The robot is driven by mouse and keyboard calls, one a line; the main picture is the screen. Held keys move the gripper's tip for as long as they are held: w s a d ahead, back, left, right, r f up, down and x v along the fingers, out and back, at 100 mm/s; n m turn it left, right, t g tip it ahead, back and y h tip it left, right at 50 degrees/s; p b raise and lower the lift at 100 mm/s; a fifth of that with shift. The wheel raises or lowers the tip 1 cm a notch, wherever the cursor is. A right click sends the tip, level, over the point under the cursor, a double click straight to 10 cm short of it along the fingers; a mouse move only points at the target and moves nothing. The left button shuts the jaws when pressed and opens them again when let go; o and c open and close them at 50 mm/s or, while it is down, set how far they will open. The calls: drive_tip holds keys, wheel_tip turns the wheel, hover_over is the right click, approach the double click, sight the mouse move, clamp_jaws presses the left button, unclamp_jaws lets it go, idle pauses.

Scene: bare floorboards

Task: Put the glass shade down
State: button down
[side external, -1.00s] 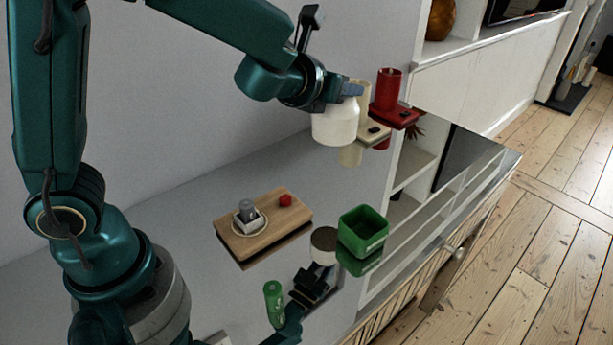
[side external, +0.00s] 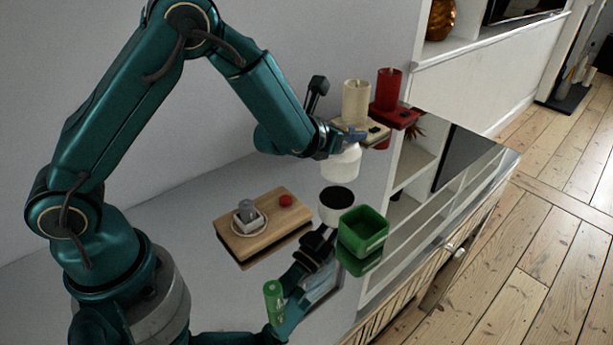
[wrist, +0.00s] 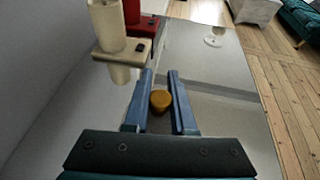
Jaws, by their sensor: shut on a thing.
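The glass shade (side external: 341,165) is white and roughly upright. My gripper (side external: 338,140) is shut on its top from above, in the side external view. The shade hangs above the glossy counter (side external: 330,275), apart from it. Its reflection, with a dark round opening, shows just below. In the wrist view my gripper's blue fingers (wrist: 160,85) point ahead. A small orange-brown rounded thing (wrist: 160,101) shows between them; I cannot tell whether it is part of the shade. The white body of the shade is not clear there.
A green open box (side external: 364,232) stands right of the reflection. A wooden board (side external: 285,218) with a saucer and a red ball (side external: 285,201) lies left. Cream (side external: 356,102) and red (side external: 388,90) cylinders on blocks stand behind.

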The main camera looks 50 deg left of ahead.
sight(349, 148)
drive_tip(key=shift+f, duration=1.7)
drive_tip(key=shift+f, duration=0.1)
drive_tip(key=c, duration=0.7)
unclamp_jaws()
drive_tip(key=shift+c, duration=0.2)
drive_tip(key=shift+s+r, duration=0.25)
drive_tip(key=v, duration=1.1)
drive_tip(key=shift+s, duration=0.25)
